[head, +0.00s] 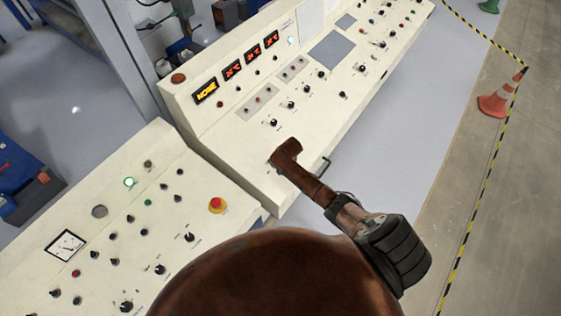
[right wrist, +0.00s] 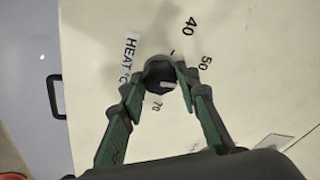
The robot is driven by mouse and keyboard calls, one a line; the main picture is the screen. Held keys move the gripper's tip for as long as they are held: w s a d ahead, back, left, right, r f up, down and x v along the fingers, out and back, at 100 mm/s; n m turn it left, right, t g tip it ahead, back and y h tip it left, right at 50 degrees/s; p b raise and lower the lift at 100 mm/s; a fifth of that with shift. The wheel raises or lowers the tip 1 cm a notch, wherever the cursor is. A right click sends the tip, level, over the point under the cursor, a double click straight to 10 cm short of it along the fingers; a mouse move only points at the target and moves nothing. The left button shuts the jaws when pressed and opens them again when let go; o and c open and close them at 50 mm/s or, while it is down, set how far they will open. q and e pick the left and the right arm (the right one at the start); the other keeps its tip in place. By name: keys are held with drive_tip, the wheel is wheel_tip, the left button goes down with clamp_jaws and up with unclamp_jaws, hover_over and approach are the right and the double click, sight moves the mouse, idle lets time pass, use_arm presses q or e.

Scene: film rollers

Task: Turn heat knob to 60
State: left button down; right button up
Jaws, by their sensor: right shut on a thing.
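The heat knob (right wrist: 160,74) is dark and round on the cream panel in the right wrist view. The label "HEAT °C" (right wrist: 130,60) is beside it, with the numbers 40, 50 and 70 printed around it. My right gripper (right wrist: 160,82) has its two green-padded fingers closed on the knob's sides. In the head view my right gripper (head: 285,152) is down at the near end of the control console (head: 240,150) and hides the knob. The exact setting of the knob is hard to tell. My left gripper is not in view.
Orange digital displays (head: 206,91) stand on the console's raised back, one reading "NONE". A black handle (head: 322,167) sticks out from the console's side. A second panel with a red emergency button (head: 217,205) lies at lower left.

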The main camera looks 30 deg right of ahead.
drive_tip(key=m, duration=0.2)
drive_tip(key=shift+a+m, duration=0.2)
drive_tip(key=shift+m, duration=0.2)
drive_tip(key=shift+m+g+h, duration=0.3)
drive_tip(key=shift+m+g, duration=0.1)
drive_tip(key=shift+m, duration=1.2)
drive_tip(key=o, duration=1.2)
drive_tip(key=shift+d, duration=0.1)
drive_tip(key=shift+c, duration=0.2)
drive_tip(key=shift+w, duration=0.1)
drive_tip(key=v, duration=1.2)
